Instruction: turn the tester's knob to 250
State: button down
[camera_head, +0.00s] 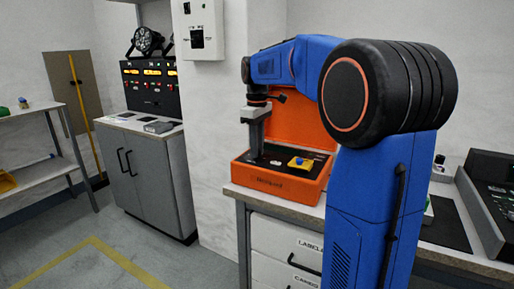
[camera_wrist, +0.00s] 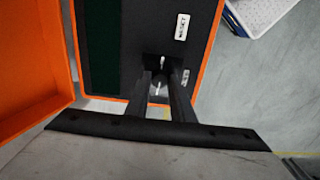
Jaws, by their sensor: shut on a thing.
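The tester is an orange case (camera_head: 283,188) with a black panel, its lid open at the back, on the bench. My gripper (camera_head: 257,152) reaches down onto the left part of the panel. In the wrist view my gripper (camera_wrist: 160,92) has its two fingers close together, shut on the small dark knob (camera_wrist: 161,66), which has a pale mark on it. The fingers hide part of the knob. No number scale can be read, so I cannot tell the knob's setting.
A yellow block with a blue top (camera_head: 300,162) sits on the panel's right side. The raised orange lid (camera_head: 296,120) stands behind my gripper. A black console (camera_head: 492,190) is at the right. A grey cabinet (camera_head: 150,178) with black equipment stands at the left; the floor between is clear.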

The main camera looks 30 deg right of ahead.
jog(key=m, duration=0.8)
jog(key=shift+m, duration=0.4)
jog(key=m, duration=0.4)
jog(key=shift+m, duration=2.4)
jog(key=c, duration=1.5)
grip_release()
jog(key=shift+c, duration=0.2)
